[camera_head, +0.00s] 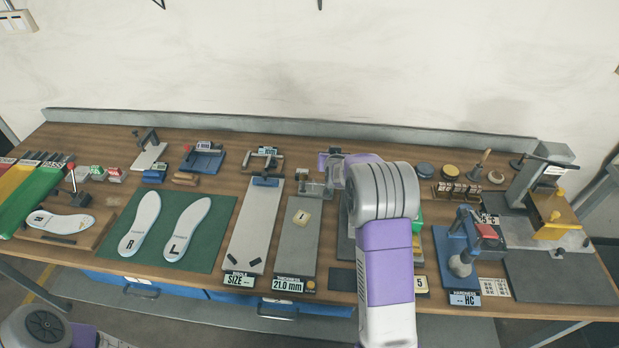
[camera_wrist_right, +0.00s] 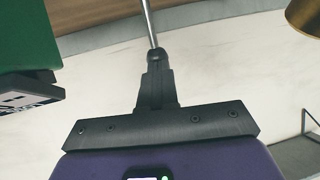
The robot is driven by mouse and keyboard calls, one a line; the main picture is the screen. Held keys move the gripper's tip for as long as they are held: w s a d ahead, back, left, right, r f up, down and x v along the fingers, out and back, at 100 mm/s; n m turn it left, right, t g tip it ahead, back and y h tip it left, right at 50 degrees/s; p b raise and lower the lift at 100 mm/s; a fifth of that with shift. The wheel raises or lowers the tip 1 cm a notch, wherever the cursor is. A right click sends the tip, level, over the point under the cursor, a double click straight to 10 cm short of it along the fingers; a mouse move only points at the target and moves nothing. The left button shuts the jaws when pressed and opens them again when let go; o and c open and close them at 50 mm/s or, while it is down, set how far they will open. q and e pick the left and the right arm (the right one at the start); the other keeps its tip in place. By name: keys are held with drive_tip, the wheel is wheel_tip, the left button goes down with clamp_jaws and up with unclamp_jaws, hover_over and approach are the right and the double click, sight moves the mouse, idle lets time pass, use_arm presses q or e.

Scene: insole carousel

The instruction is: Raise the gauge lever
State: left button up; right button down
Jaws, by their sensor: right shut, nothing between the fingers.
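The thickness gauge (camera_head: 315,188) stands at the back of a long grey plate, whose front display (camera_head: 287,284) reads 21.0 mm. A small tile marked 1 (camera_head: 301,217) lies on the plate. My right gripper (camera_head: 329,160) is just behind the gauge, partly covered by my own forearm. In the right wrist view its black fingers (camera_wrist_right: 154,75) are shut together with nothing between them. A thin metal rod (camera_wrist_right: 149,22) shows beyond the tips; I cannot tell whether it is the gauge lever or whether they touch. My left gripper is out of view.
The size gauge plate (camera_head: 250,230) is to the left. A blue hardness gauge (camera_head: 459,250) and a large press (camera_head: 548,205) stand to the right. Two insoles (camera_head: 140,225) lie on a green mat (camera_head: 215,250). A grey ledge (camera_head: 240,121) runs along the table's back.

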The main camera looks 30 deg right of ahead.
drive_tip(key=shift+w+d+f+b, duration=0.2)
drive_tip(key=shift+w+d+b, duration=0.1)
drive_tip(key=shift+w+d, duration=0.15)
drive_tip(key=shift+w+d+f+b, duration=0.15)
drive_tip(key=shift+w+d+b, duration=0.15)
drive_tip(key=shift+w+d, duration=0.15)
drive_tip(key=shift+w, duration=0.1)
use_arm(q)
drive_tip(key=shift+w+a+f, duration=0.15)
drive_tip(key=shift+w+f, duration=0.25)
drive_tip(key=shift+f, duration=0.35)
use_arm(e)
drive_tip(key=shift+r, duration=0.1)
drive_tip(key=shift+r, duration=0.15)
drive_tip(key=shift+r, duration=0.1)
drive_tip(key=shift+a+r, duration=0.1)
drive_tip(key=shift+r, duration=0.05)
use_arm(q)
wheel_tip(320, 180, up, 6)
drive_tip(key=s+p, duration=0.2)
drive_tip(key=p, duration=0.3)
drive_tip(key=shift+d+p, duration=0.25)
drive_tip(key=shift+p, duration=0.1)
use_arm(e)
drive_tip(key=r+v, duration=0.1)
drive_tip(key=v, duration=0.8)
drive_tip(key=shift+d+r, duration=0.25)
drive_tip(key=shift+r, duration=0.1)
